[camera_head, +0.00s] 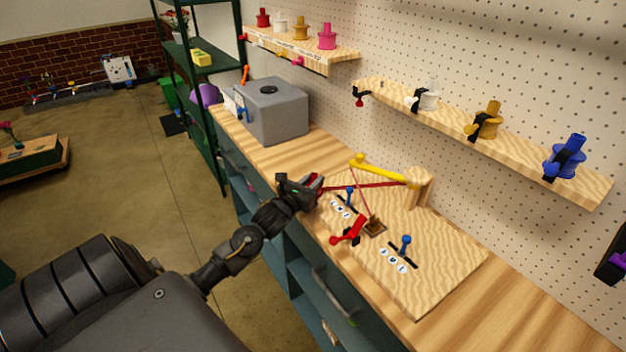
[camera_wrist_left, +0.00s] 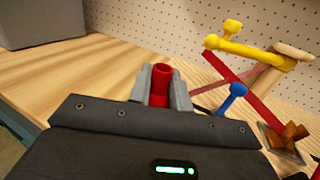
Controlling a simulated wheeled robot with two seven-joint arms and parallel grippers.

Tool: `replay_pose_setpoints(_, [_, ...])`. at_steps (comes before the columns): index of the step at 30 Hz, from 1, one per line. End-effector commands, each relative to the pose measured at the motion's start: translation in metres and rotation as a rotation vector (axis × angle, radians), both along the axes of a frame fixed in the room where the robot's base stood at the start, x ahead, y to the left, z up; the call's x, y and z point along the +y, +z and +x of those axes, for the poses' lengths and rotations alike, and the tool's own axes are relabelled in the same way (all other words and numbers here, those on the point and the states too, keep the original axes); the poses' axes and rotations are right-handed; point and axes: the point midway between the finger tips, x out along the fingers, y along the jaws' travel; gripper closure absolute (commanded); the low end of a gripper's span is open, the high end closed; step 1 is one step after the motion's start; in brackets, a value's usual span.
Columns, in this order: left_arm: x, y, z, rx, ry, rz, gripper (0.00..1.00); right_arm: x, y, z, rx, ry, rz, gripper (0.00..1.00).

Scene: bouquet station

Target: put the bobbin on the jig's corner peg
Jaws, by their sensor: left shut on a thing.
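My left gripper (camera_head: 312,186) is shut on a red bobbin (camera_head: 318,182) over the near-left edge of the jig board (camera_head: 440,262). In the left wrist view the red bobbin (camera_wrist_left: 160,86) stands upright between the two grey fingers (camera_wrist_left: 161,90); its lower part is hidden. A blue peg (camera_head: 350,192) is just right of the gripper, and a second blue peg (camera_head: 406,243) is nearer the board's front. A wooden post (camera_head: 419,187) rises at the back, with a yellow arm (camera_head: 382,169) reaching left. I cannot tell which one is the corner peg. My right gripper is not in view.
Red strands (camera_head: 372,185) cross above the board. A red lever (camera_head: 349,232) and a brown block (camera_head: 374,226) are on it. A grey box (camera_head: 271,110) stands left on the bench (camera_head: 500,300). Wall shelves (camera_head: 575,184) hold coloured bobbins. The board's front right is clear.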

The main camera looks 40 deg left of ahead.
Motion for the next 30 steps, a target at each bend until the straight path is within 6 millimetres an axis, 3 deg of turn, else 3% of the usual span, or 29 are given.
replay_pose_setpoints(4, [0.0,-0.005,0.0,0.0,-0.001,0.001,1.0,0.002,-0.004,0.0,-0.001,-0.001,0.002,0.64])
replay_pose_setpoints(5, [0.0,-0.003,0.0,0.0,-0.001,0.001,0.77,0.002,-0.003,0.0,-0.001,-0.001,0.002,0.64])
replay_pose_setpoints(9, [0.0,-0.003,0.0,0.0,0.0,0.0,0.59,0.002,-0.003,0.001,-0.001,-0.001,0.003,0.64])
replay_pose_setpoints(20, [0.0,0.002,-0.001,0.0,0.0,0.0,0.59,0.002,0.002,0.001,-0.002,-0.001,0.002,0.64])
replay_pose_setpoints(30, [-0.006,-0.004,-0.066,0.002,-0.002,0.001,0.59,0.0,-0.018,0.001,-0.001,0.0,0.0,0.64])
